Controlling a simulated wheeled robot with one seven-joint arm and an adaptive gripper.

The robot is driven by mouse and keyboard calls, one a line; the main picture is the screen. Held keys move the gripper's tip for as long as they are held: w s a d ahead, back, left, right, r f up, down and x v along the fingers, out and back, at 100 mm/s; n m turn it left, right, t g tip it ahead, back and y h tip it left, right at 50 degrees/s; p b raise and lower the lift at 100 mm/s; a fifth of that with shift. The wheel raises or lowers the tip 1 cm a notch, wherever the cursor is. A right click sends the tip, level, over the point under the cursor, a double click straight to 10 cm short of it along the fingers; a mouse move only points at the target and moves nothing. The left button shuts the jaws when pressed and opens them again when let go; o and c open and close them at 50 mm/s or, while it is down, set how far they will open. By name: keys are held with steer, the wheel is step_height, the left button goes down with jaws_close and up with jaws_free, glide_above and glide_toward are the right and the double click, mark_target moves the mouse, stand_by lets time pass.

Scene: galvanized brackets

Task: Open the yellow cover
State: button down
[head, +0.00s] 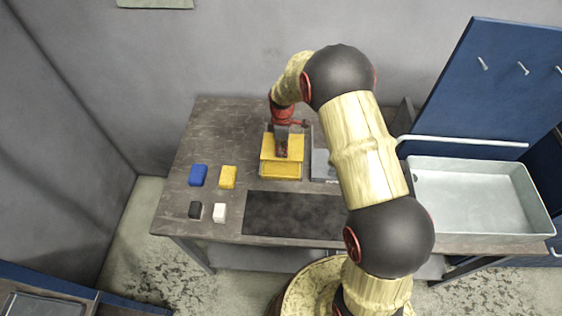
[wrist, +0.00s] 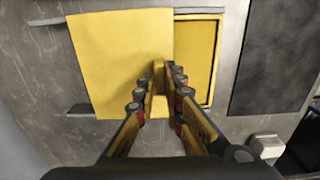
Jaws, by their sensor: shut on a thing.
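The yellow cover (head: 269,146) is a flat panel over a yellow box (head: 280,172) on the workbench. In the wrist view the cover (wrist: 118,55) lies off to the left, and a strip of the yellow recessed box (wrist: 200,62) shows uncovered at its right. My gripper (head: 281,153) reaches down onto the cover from above. In the wrist view my gripper (wrist: 157,85) is shut on the cover's small yellow handle (wrist: 159,106), which stands between the fingers near the cover's edge. The far part of the box under the cover is hidden.
Blue (head: 198,175), yellow (head: 228,177), black (head: 195,210) and white (head: 219,212) blocks stand left of the box. A dark mat (head: 290,214) lies in front. A grey object (head: 322,165) is close at right, partly behind my arm. A metal tray (head: 470,198) stands farther right.

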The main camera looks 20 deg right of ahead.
steer(key=w, duration=0.1)
steer(key=w+d, duration=0.1)
steer(key=w, duration=0.2)
steer(key=shift+w+d, duration=0.1)
steer(key=shift+d, duration=0.25)
steer(key=c, duration=2)
jaws_free()
steer(key=shift+o, duration=0.6)
step_height(320, 180, up, 12)
